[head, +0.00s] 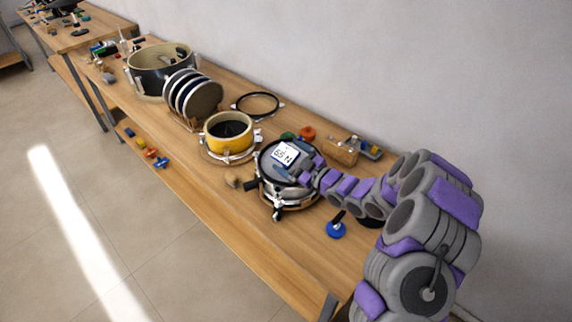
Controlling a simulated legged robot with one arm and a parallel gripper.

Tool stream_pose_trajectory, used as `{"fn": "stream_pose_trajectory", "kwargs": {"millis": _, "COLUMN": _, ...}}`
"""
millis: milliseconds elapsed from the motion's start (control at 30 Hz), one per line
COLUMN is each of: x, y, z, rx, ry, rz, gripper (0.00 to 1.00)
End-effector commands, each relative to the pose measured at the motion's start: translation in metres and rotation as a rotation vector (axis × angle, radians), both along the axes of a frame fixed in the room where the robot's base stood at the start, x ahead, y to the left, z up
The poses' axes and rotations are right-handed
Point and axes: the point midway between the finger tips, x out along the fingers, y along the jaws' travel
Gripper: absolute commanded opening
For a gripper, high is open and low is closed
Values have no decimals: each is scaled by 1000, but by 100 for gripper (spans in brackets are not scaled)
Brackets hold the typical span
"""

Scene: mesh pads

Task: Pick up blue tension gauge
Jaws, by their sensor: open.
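A small gauge with a white digital display (285,153) is at the top of a silver-rimmed drum (291,196); the display seems to read about 65 N. Its body is mostly hidden, and its colour is hard to tell. My gripper (298,172) is over the drum's right part, right beside the display. Its jaws are open; whether they touch the gauge cannot be told. A blue round piece with a dark stem (336,230) lies on the bench to the right of the drum, apart from my gripper.
The long wooden bench (235,235) runs along the wall. A yellow drum (228,135), a rack of round pads (194,94) and a large black drum (160,68) stand further left. A wooden block (340,151) and small red and green pieces lie behind.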

Motion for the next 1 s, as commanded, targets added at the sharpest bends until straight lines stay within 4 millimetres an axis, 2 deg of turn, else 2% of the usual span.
{"fn": "stream_pose_trajectory", "kwargs": {"millis": 300, "x": 2, "y": 3, "z": 0, "rx": 1, "ry": 2, "rz": 0, "gripper": 98}}
{"fn": "stream_pose_trajectory", "kwargs": {"millis": 1000, "x": 2, "y": 3, "z": 0, "rx": 1, "ry": 2, "rz": 1, "gripper": 31}}
